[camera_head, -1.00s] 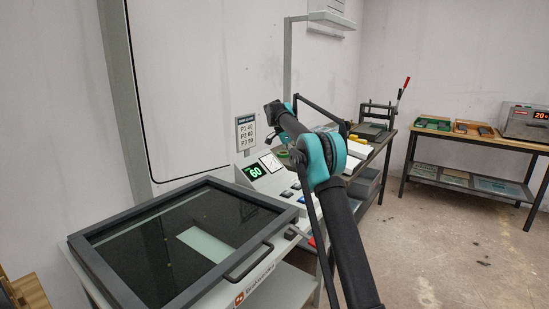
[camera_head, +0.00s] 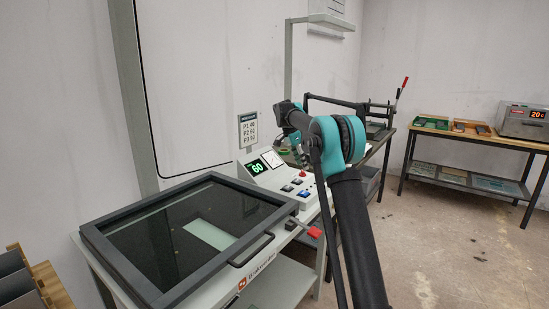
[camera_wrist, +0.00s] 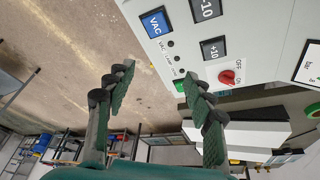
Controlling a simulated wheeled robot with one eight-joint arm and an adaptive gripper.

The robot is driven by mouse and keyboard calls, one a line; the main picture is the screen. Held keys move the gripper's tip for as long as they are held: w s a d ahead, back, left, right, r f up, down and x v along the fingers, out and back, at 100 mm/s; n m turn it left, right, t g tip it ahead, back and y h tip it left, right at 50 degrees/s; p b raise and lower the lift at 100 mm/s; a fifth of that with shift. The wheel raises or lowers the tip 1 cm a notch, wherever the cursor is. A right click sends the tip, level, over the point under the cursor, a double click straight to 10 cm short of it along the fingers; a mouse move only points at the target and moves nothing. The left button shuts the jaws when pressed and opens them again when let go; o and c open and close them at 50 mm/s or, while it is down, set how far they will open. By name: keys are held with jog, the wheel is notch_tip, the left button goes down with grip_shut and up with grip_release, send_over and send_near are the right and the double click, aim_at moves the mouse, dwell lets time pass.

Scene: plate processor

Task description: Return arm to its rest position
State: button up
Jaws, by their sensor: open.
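My gripper (camera_wrist: 155,88) is open and empty in the wrist view, with its two fingers well apart. In the head view my arm rises from the lower right and bends at a teal joint; the gripper itself is hard to make out behind it. The white control panel (camera_wrist: 270,35) lies near the right finger in the wrist view, with a blue VAC button (camera_wrist: 155,22) and a red OFF/ON knob (camera_wrist: 227,77). I cannot tell that either finger touches it.
The plate processor (camera_head: 262,223) stands at left with its dark-framed lid closed over a pale plate (camera_head: 208,234). Its display (camera_head: 257,168) reads 60. A red-handled lever (camera_head: 314,232) sticks out at its right front.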

jog(key=s+d+f+n+t+y, duration=0.1)
jog(key=s+d+f+n, duration=0.15)
jog(key=s, duration=0.55)
jog(key=s+d+f+n, duration=0.1)
jog(key=s+d+n, duration=0.15)
jog(key=s, duration=0.55)
jog(key=s+d+f+n+t+y, duration=0.1)
jog(key=s+f+n, duration=0.15)
jog(key=s, duration=0.65)
jog(key=s+f+n+y, duration=0.1)
jog(key=s+f+n, duration=0.2)
jog(key=s, duration=1)
jog(key=s+d+f+n+t, duration=0.1)
jog(key=s+f+n, duration=0.2)
jog(key=s+f, duration=0.7)
jog(key=s, duration=0.3)
jog(key=shift+s+d+f+n+y, duration=0.15)
jog(key=shift+s+n+y, duration=0.1)
jog(key=shift+n+y, duration=0.15)
jog(key=shift+c, duration=0.2)
